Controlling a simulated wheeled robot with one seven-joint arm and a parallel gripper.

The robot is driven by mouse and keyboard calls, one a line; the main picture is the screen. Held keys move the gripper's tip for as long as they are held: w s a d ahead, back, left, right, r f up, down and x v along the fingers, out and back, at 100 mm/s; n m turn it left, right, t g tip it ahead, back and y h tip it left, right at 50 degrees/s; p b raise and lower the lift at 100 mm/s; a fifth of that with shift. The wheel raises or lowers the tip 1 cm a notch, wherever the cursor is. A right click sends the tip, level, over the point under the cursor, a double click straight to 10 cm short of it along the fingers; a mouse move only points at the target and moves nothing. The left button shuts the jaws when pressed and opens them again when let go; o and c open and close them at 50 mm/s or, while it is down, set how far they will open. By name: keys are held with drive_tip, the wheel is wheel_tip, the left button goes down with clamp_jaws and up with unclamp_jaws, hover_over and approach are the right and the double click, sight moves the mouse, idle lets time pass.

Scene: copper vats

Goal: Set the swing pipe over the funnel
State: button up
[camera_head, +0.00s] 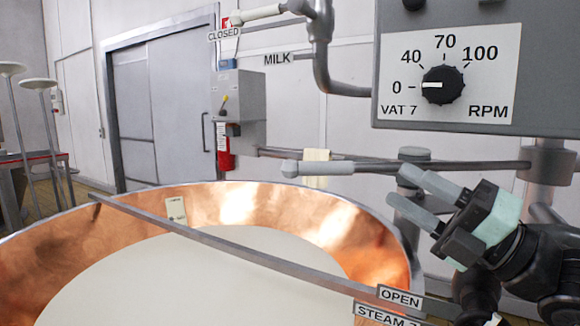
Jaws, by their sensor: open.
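A grey horizontal pipe (450,165) with a pale rounded end (315,168) reaches left from a post at the right, above the vat's far rim. It may be the swing pipe, but I cannot be sure. Another grey pipe (322,60), labelled MILK, bends down at top centre. No funnel is clearly recognisable. My gripper (399,186) is at the right, with its two grey fingers apart and pointing left. It looks empty. In the picture its fingertips lie just below the horizontal pipe; whether they touch it is unclear.
A copper vat (100,245) of white liquid fills the lower left, with a metal bar (250,255) across it. OPEN (400,297) and STEAM labels sit at lower right. A VAT 7 dial panel (443,85) hangs at upper right. Two white-topped stands (40,84) are far left.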

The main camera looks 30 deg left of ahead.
sight(322, 174)
drive_tip(key=a+p, duration=0.1)
drive_tip(key=a, duration=0.3)
drive_tip(key=w+a+p, duration=0.1)
drive_tip(key=a+p, duration=0.1)
drive_tip(key=a, duration=0.3)
drive_tip(key=w+a+p, duration=0.1)
drive_tip(key=a+p, duration=0.1)
drive_tip(key=a, duration=0.2)
drive_tip(key=shift+w+a+r, duration=0.25)
drive_tip(key=shift+a+r, duration=0.15)
drive_tip(key=shift+w+a+r, duration=0.1)
drive_tip(key=shift+a+r, duration=0.1)
drive_tip(key=shift+a, duration=0.45)
drive_tip(key=shift+c, duration=0.3)
clamp_jaws()
